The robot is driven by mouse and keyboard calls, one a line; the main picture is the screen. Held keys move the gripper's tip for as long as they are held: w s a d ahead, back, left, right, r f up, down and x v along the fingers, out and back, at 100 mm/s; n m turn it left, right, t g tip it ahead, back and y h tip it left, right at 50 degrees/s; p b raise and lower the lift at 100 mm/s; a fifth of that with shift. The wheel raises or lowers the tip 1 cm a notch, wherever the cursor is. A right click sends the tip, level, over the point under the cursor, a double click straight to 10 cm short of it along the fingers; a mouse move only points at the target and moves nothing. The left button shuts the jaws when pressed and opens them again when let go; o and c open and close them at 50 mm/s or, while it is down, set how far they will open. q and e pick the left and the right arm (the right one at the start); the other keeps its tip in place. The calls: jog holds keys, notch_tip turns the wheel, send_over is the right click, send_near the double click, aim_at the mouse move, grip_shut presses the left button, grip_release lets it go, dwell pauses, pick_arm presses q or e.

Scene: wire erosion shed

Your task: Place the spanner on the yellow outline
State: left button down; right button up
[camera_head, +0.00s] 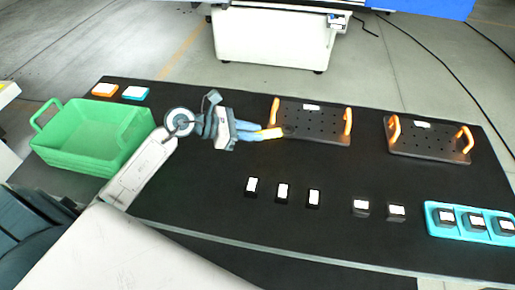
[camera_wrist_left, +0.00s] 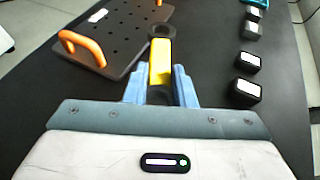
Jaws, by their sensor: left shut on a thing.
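My left gripper (camera_head: 258,133) is shut on the spanner, which has a yellow handle (camera_wrist_left: 160,62) and a dark ring end (camera_wrist_left: 161,31). The spanner (camera_head: 270,133) also shows in the head view, with its ring end pointing right at the near left corner of the left black perforated plate (camera_head: 318,124). In the left wrist view the blue fingers (camera_wrist_left: 160,85) flank the handle. I cannot tell whether the spanner touches the plate or table. I cannot make out a yellow outline on the table. My right gripper is not in view.
A green crate (camera_head: 127,124) stands at the left of the black table (camera_head: 200,190). A second plate with orange handles (camera_head: 430,146) lies to the right. Several small dark blocks (camera_head: 283,192) stand in front, and a turquoise tray (camera_head: 433,222) is at the right.

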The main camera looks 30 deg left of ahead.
aim_at(252, 154)
pick_arm(q)
notch_tip(252, 154, down, 2)
jog(key=shift+f, duration=0.5)
notch_tip(252, 154, down, 4)
jog(key=shift+r+p, duration=0.25)
jog(key=shift+p, duration=0.35)
jog(key=shift+f, duration=0.1)
jog(key=c, duration=1.2)
grip_release()
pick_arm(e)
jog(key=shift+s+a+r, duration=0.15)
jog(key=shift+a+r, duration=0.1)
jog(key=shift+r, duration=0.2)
